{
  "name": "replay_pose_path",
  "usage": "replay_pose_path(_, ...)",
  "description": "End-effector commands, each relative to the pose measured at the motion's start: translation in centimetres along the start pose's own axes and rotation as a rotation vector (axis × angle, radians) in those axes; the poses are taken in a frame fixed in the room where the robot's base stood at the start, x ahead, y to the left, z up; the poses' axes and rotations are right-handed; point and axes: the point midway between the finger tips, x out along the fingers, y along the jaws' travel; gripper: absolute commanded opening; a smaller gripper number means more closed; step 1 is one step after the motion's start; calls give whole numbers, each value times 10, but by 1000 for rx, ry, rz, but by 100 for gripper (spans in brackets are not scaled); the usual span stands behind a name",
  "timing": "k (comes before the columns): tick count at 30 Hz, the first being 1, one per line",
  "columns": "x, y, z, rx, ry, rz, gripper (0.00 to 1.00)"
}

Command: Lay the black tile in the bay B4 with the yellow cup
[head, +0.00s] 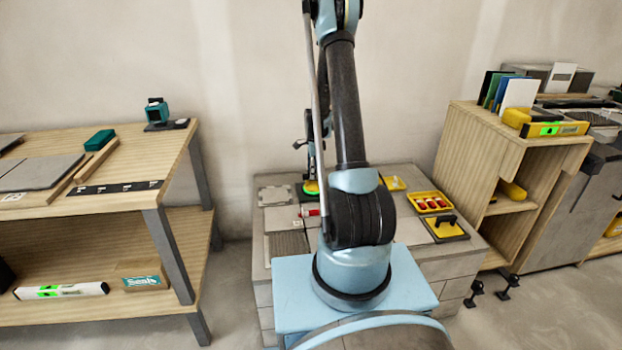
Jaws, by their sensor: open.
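My gripper (313,172) points down over the far left part of the tiled block, partly hidden by my arm. Its fingers are small here; they look open. Just below it is a yellow-green round piece (311,188) on a dark, nearly black plate (302,196). I cannot tell whether the fingers touch it, or whether these are the yellow cup and black tile. A yellow piece with a black handle (443,227) sits on a dark-edged slab at the block's right. No label B4 is readable, and my arm hides the middle of the block.
The tiled block (470,262) also bears a yellow tray (430,194) with red pieces. A wooden bench (150,150) with grey slabs stands left. A wooden shelf unit (480,150) with upright tiles and a yellow level (555,129) stands right. The wall is close behind.

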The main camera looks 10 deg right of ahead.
Motion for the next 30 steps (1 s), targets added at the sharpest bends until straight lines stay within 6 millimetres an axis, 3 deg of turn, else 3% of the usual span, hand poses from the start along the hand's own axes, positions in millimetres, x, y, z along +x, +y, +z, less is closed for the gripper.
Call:
replay_pose_path(9, 27, 0, 0, 0, 0, 0, 42)
replay_pose_path(20, 30, 0, 0, 0, 0, 0, 42)
replay_pose_path(24, 30, 0, 0, 0, 0, 0, 10)
replay_pose_path(26, 30, 0, 0, 0, 0, 0, 0)
replay_pose_path(29, 30, 0, 0, 0, 0, 0, 0)
replay_pose_path(30, 30, 0, 0, 0, 0, 0, 11)
